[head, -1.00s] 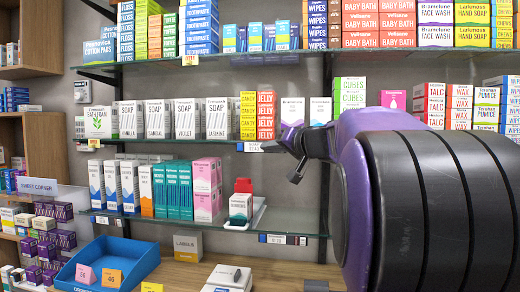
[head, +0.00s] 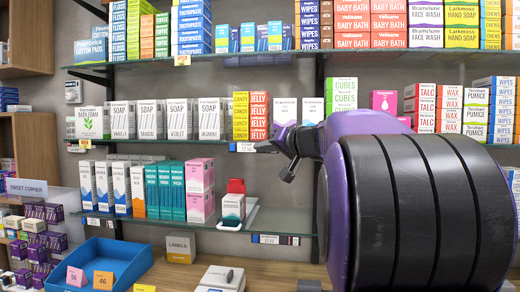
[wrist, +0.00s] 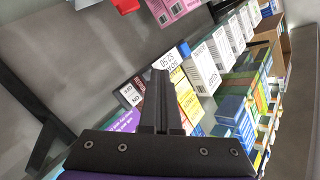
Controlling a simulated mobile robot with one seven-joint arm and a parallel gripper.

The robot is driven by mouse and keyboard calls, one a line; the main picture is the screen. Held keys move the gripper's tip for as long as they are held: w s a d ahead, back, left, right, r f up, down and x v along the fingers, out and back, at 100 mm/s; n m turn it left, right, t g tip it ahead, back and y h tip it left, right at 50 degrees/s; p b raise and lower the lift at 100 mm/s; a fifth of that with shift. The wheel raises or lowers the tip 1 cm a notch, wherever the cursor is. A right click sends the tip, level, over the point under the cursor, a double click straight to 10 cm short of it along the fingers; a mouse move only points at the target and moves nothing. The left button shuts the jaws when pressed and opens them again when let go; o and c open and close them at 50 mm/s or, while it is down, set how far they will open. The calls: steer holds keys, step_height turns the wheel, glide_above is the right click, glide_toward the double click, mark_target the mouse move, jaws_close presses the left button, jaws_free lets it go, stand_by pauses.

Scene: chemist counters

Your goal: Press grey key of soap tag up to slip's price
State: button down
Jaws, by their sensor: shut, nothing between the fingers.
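A price tag (head: 243,147) sits on the middle shelf's front edge, below the candy and jelly boxes, right of the soap boxes (head: 179,119). I cannot tell for sure that it is the soap tag. My gripper (head: 278,148) is shut and empty, just right of this tag. In the wrist view the tag's display (wrist: 168,60) appears upside down, close beyond the shut fingertips (wrist: 160,72). Dark blocks with white labels (wrist: 130,92) lie beside it; the grey key is not clear. A pink slip (head: 76,277) and an orange slip (head: 103,280) are at the blue tray.
Another tag (head: 268,239) with blocks beside it is on the lower shelf edge. The blue tray (head: 122,256), a labels box (head: 180,249) and a white device (head: 220,279) are on the counter.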

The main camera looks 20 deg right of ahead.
steer(key=shift+s+a+f+b, duration=0.1)
steer(key=shift+s+a+b, duration=0.15)
steer(key=shift+b, duration=0.2)
steer(key=shift+s+a, duration=0.2)
steer(key=shift+s, duration=0.25)
steer(key=shift+b, duration=0.3)
steer(key=s+a+b, duration=0.1)
steer(key=s, duration=0.1)
steer(key=s+a+b, duration=0.1)
steer(key=s+a, duration=0.1)
steer(key=shift+b, duration=0.3)
steer(key=shift+d, duration=0.1)
